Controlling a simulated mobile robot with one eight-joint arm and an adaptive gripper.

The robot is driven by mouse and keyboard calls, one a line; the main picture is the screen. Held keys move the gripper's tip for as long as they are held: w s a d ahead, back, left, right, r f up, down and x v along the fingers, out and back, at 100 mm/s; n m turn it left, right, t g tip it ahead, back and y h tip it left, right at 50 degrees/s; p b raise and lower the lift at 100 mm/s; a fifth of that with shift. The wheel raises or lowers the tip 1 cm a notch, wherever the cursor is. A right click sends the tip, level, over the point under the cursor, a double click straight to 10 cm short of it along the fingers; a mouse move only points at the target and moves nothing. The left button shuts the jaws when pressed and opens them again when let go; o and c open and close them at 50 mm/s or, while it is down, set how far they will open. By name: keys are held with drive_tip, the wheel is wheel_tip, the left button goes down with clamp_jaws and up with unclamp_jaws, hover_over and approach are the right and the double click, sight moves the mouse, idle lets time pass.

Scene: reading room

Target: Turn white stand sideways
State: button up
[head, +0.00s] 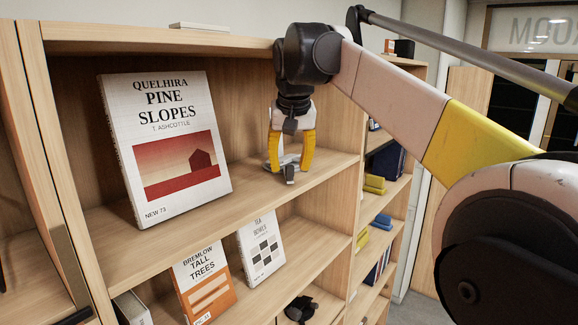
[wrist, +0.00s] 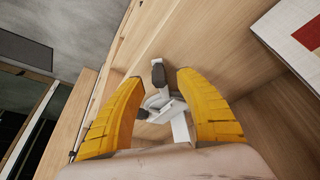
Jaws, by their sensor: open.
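The white stand (head: 284,161) is a small, pale piece with dark grey ends, on the upper shelf right of the big book. It also shows in the wrist view (wrist: 180,127), with a dark tip pointing up in the picture. My gripper (head: 289,167) comes down from above with its yellow fingers spread on either side of the stand. In the wrist view the fingers (wrist: 159,79) are apart, with part of the stand in the gap. I cannot tell whether either finger touches it. My gripper hides part of the stand.
A large white book, "Pine Slopes" (head: 170,140), stands leaning back on the same shelf (head: 215,208), left of my gripper. Below are an orange book (head: 204,282), a white book (head: 262,247) and a black object (head: 300,309). A shelf divider is close right of my gripper.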

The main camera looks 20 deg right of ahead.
drive_tip(key=shift+f, duration=0.5)
clamp_jaws()
